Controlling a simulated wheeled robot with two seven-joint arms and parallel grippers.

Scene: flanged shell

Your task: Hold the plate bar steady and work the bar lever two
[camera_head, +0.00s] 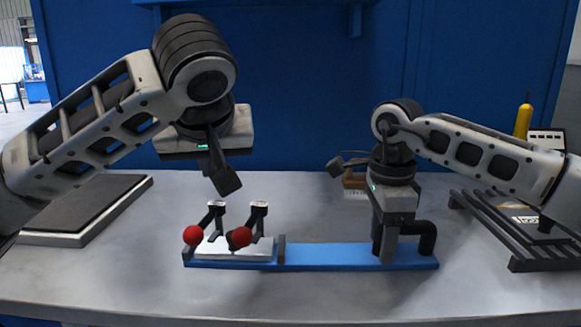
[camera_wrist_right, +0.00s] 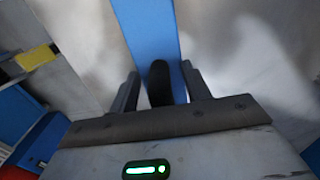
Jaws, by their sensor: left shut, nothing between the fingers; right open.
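A blue plate (camera_head: 335,256) lies on the table, carrying a white block (camera_head: 236,250) at its left end. Two dark levers with red ball knobs, a left one (camera_head: 193,236) and a right one (camera_head: 241,237), stand at the block; which is lever two I cannot tell. A dark bar handle (camera_head: 427,238) rises at the plate's right end. My right gripper (camera_head: 386,250) is open and pointing down there; in the right wrist view its fingers (camera_wrist_right: 160,90) stand either side of the dark bar (camera_wrist_right: 159,80). My left gripper (camera_head: 229,183) is shut and empty, above the levers and apart from them.
A dark-topped flat tray (camera_head: 60,238) lies at the left. A black rack (camera_head: 510,225) stands at the right. A brush-like thing with a wooden handle (camera_head: 354,181) lies behind my right gripper. The table front is clear.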

